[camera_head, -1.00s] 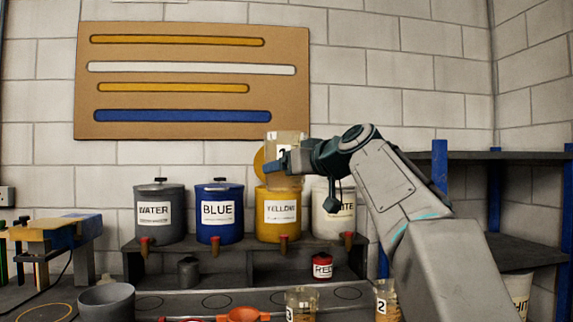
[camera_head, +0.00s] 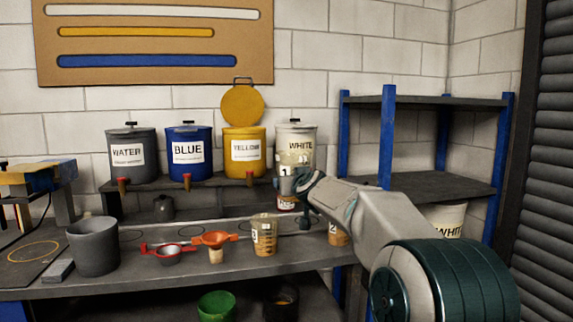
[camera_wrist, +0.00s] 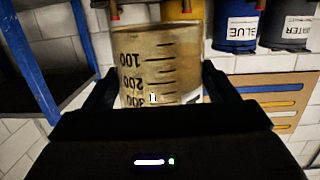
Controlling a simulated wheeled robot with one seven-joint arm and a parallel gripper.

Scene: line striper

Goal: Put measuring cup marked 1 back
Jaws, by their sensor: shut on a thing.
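My gripper (camera_head: 296,184) is shut on a clear measuring cup (camera_wrist: 160,62) with a black volume scale, seen between the two fingers in the wrist view. In the head view the held cup (camera_head: 287,184) is small, in front of the lower part of the white canister, above the bench. Two similar cups stand on the bench: one (camera_head: 264,238) left of my arm and one marked 2 (camera_head: 339,236), partly hidden by my arm.
The yellow canister (camera_head: 245,158) has its lid raised. Blue (camera_head: 191,165), water (camera_head: 131,165) and white (camera_head: 296,135) canisters stand beside it. An orange funnel (camera_head: 215,240), red strainer (camera_head: 167,254) and grey pot (camera_head: 93,246) occupy the bench. A blue-posted shelf (camera_head: 425,185) stands at right.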

